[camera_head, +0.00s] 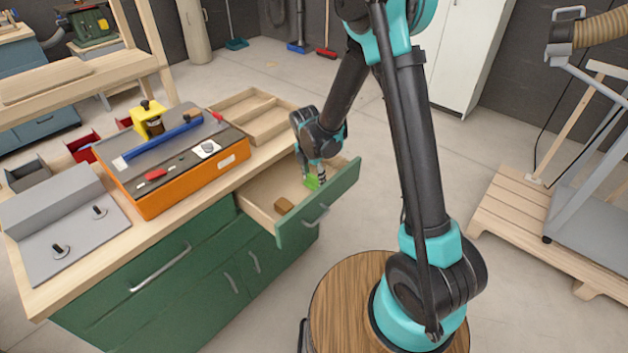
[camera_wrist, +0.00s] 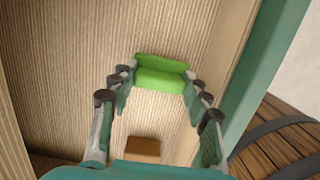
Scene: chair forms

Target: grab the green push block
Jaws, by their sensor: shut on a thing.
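The green push block (camera_head: 312,182) is in the open drawer (camera_head: 262,192), near its front panel. In the wrist view the green push block (camera_wrist: 161,75) sits between the tips of my gripper (camera_wrist: 160,88), with a raised lip at its far edge. My gripper (camera_head: 318,175) reaches down into the drawer and is shut on the block. In the head view the fingers partly cover the block. I cannot tell whether the block still touches the drawer floor.
A small brown wooden block (camera_head: 284,205) lies in the same drawer, nearer the cabinet's front left; it also shows in the wrist view (camera_wrist: 143,149). The green drawer front (camera_head: 325,205) stands close to my gripper. An orange-sided router table (camera_head: 180,180) and a wooden tray (camera_head: 252,112) are on the bench.

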